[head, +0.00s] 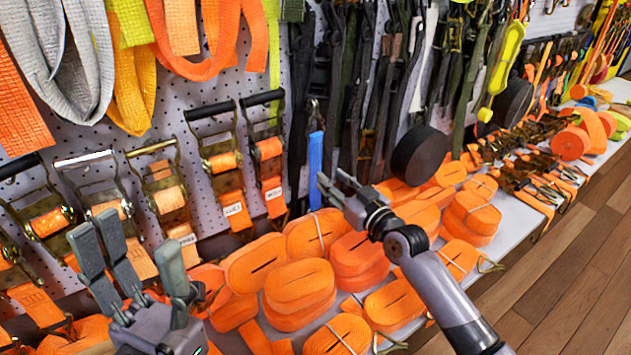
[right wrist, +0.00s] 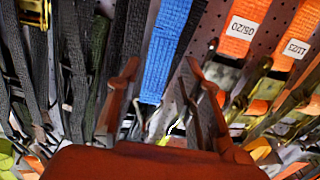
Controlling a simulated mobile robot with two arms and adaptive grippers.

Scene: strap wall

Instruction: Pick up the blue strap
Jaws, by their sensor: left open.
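The blue strap (head: 315,165) hangs narrow and vertical from a metal hook on the pegboard in the head view. My right gripper (head: 332,182) is beside its lower part. In the right wrist view the blue strap (right wrist: 170,48) shows between the spread fingers of my right gripper (right wrist: 162,72), with a gap on both sides. The right gripper is open and empty. My left gripper (head: 132,250) is open and empty at the lower left, in front of the ratchet buckles. Exact depth between the right fingers and the strap is unclear.
Dark straps (head: 365,70) hang just right of the blue strap. Orange ratchet straps (head: 270,165) hang to its left. Several orange rolls (head: 300,285) cover the shelf below, and a black roll (head: 420,155) stands right of my right gripper. Wooden floor (head: 570,270) is clear at right.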

